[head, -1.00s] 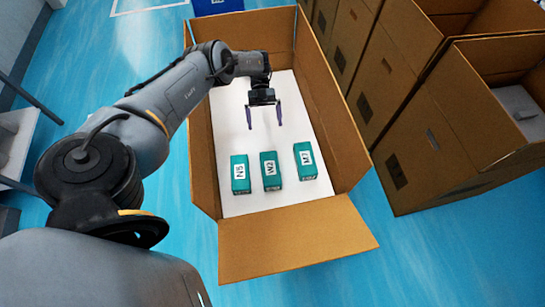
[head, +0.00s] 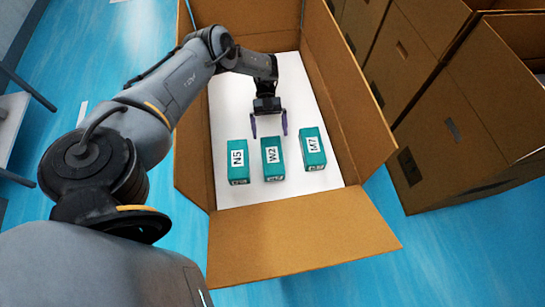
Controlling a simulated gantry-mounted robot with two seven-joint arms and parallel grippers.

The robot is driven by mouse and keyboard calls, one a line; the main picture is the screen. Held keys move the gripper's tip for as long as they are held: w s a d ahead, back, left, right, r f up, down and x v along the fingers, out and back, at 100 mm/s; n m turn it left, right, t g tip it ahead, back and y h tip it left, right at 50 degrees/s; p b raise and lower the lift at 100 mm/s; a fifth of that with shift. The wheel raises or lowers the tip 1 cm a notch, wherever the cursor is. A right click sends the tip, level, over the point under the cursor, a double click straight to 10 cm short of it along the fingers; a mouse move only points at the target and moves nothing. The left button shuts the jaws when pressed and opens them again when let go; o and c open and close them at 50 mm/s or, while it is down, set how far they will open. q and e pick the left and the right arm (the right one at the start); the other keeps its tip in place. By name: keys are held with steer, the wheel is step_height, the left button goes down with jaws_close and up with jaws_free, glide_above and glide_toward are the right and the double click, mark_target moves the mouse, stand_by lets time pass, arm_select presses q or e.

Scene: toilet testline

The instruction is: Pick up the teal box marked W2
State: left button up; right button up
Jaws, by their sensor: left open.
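The teal box marked W2 (head: 272,159) stands on the white floor of an open cardboard box (head: 300,235), between two similar teal boxes. The box marked N5 (head: 238,162) is to its left and the box marked M7 (head: 312,149) to its right. My left gripper (head: 269,135) is open and empty, its two purple fingers pointing down. In the picture its fingertips are just beyond the far end of the W2 box. I cannot tell the exact height above it. My right gripper is not in view.
The cardboard box has tall side walls, and its near flap (head: 305,250) is folded outward. More cardboard boxes (head: 460,100) stand to the right. The white box floor (head: 290,75) beyond the gripper is clear. Blue floor (head: 400,265) surrounds the boxes.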

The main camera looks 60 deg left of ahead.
mark_target(273, 154)
arm_select(q)
steer(key=shift+b+x, duration=0.7)
steer(key=shift+x, duration=2.55)
steer(key=shift+f, duration=0.15)
steer(key=shift+a, duration=0.1)
steer(key=c, duration=1.2)
